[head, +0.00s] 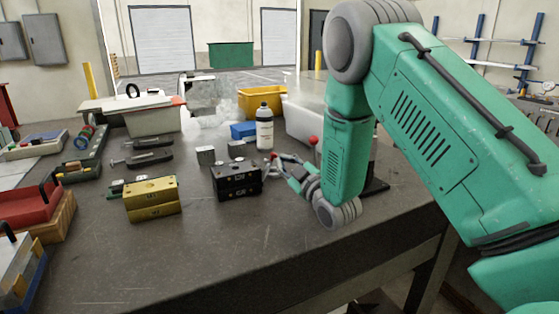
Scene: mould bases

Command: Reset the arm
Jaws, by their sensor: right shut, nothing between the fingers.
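My right arm (440,120) comes in from the right and bends down over the table. Its gripper (284,168) is low over the table, just right of the black mould base. The gripper is small in view and partly hidden by my own wrist; its fingers are shut with nothing held. The black mould base (237,182) stands on the table near the middle. A yellow mould base (152,199) stands to its left. I cannot tell whether the gripper touches the black one. My left gripper is not in view.
The dark table (215,260) is clear at the front. A white bottle (264,133), small grey blocks (206,155), a blue box (243,131) and a yellow bin (262,101) stand behind. A red bin (30,205) and tools crowd the left side.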

